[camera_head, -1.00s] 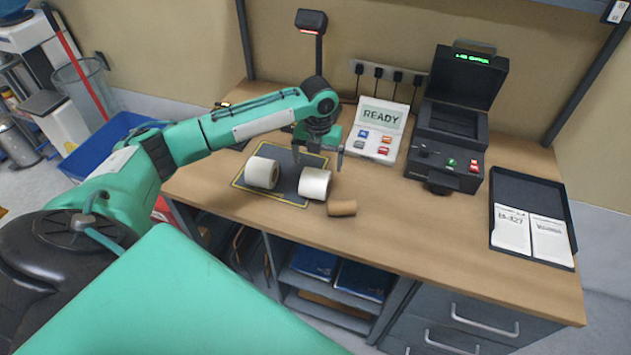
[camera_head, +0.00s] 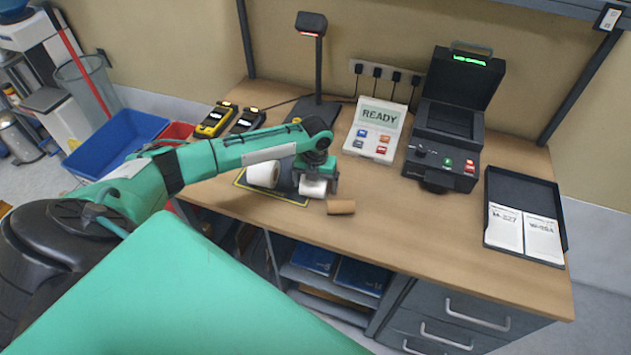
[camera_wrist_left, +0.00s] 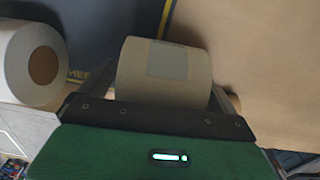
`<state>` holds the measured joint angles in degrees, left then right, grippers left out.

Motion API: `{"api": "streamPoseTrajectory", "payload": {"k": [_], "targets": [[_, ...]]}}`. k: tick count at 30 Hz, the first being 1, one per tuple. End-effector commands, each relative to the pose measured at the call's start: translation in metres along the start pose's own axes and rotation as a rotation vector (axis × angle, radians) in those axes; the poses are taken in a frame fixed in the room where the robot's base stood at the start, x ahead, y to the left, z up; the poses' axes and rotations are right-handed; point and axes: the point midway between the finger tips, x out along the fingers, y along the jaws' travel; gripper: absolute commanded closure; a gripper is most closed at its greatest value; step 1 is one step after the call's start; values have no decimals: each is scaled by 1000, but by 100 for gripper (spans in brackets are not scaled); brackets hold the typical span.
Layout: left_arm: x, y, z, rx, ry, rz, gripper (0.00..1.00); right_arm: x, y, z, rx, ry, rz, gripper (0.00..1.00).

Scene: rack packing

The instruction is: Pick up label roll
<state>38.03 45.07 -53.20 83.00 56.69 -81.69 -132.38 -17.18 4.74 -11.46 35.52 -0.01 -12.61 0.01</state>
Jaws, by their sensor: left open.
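Two white label rolls lie on a dark mat with a yellow border (camera_head: 291,199). The left roll (camera_head: 262,174) shows a brown core in the left wrist view (camera_wrist_left: 32,66). My left gripper (camera_head: 316,190) is lowered over the right roll (camera_head: 313,187), pointing down, with its jaws open on either side of it. In the left wrist view this roll (camera_wrist_left: 165,72) sits between the fingers, with a grey patch on its upper face. Whether the fingers touch it cannot be told. A brown cardboard core (camera_head: 341,207) lies just right of the right roll. My right gripper is not in view.
A READY panel (camera_head: 376,128), a black label printer (camera_head: 445,145) and a scanner on a stand (camera_head: 318,65) stand at the back. A black tray (camera_head: 562,212) with white cards is at right. Yellow handheld devices (camera_head: 215,122) lie at back left. The front middle desk is clear.

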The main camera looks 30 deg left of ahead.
Motion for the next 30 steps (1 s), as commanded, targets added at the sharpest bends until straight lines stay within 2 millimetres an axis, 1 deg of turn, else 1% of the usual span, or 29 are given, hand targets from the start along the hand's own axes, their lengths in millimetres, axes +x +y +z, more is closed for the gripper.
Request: {"api": "streamPoseTrajectory", "payload": {"k": [1, 2, 3, 5, 6, 10, 11, 19, 23, 26, 29, 30], "targets": [[0, 0, 0, 0, 0, 0, 5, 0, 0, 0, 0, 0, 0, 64], [0, 0, 0, 0, 0, 0, 9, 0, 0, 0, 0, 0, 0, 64], [0, 0, 0, 0, 0, 0, 17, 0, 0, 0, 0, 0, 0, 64], [0, 0, 0, 0, 0, 0, 29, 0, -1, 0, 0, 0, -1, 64], [0, 0, 0, 0, 0, 0, 37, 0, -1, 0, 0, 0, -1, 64], [0, 0, 0, 0, 0, 0, 62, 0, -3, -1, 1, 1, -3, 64], [-1, 0, 1, 0, -1, -1, 64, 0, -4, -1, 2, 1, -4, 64], [-3, 0, 1, 0, -2, -1, 64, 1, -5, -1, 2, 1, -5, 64], [-11, 0, 1, 1, -3, -2, 64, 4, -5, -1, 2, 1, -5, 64], [-24, 0, 2, 1, -5, -2, 64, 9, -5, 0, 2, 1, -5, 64], [-45, 0, 2, 1, -6, -3, 64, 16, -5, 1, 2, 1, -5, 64], [-55, 0, 2, 2, -7, -2, 64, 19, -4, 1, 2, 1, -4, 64]]}}
